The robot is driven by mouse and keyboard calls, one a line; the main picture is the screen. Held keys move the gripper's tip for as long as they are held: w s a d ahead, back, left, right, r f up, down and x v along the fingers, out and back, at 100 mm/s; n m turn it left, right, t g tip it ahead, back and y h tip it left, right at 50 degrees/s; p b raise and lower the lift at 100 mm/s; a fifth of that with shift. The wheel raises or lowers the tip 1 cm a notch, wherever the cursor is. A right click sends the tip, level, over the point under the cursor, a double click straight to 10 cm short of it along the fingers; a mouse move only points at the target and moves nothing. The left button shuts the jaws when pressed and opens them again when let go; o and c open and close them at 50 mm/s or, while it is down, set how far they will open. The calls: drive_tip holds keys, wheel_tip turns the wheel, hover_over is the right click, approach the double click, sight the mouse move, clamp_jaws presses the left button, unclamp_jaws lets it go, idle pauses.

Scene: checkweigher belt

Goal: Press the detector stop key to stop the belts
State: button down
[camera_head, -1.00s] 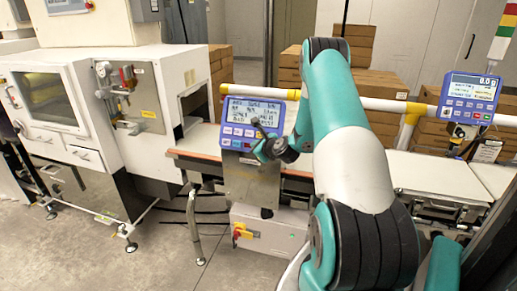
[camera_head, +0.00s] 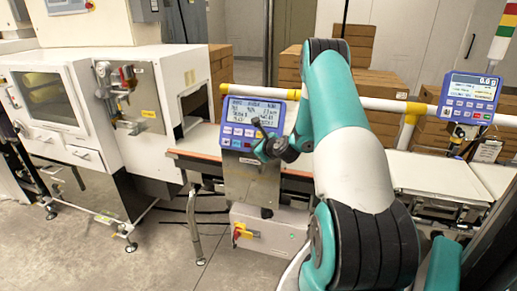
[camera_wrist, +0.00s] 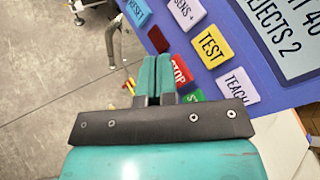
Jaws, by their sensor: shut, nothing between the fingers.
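The detector's blue control panel (camera_head: 232,131) stands over the belt in the head view, with a lit screen above its keys. In the wrist view the red stop key (camera_wrist: 180,70) is partly hidden behind my gripper (camera_wrist: 156,62). The green key (camera_wrist: 195,96) below it is also partly covered. My gripper's fingers are together and empty, and their tips point at the panel beside the red key. I cannot tell whether they touch it. In the head view my gripper (camera_head: 257,123) overlaps the lower right of the screen.
Yellow TEST (camera_wrist: 211,46), white TEACH (camera_wrist: 238,85), SENS+ (camera_wrist: 187,12) and blue RESET (camera_wrist: 138,11) keys lie close around. A second blue display (camera_head: 470,97) stands at the right. A white cabinet machine (camera_head: 95,75) stands left. A yellow-white rail (camera_head: 375,103) runs behind.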

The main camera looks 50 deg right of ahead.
drive_tip(key=shift+w+d+f, duration=0.15)
drive_tip(key=shift+d+f, duration=0.1)
drive_tip(key=shift+d, duration=0.2)
idle(0.6)
drive_tip(key=shift+a+r, duration=0.1)
drive_tip(key=shift+s+a+r, duration=0.25)
drive_tip(key=shift+a+r, duration=0.05)
drive_tip(key=shift+a, duration=0.3)
drive_tip(key=a+r, duration=0.1)
drive_tip(key=s+a+p, duration=0.1)
drive_tip(key=a, duration=0.1)
drive_tip(key=s+a+r, duration=0.1)
drive_tip(key=a, duration=0.1)
drive_tip(key=shift+r+p, duration=0.35)
idle(0.7)
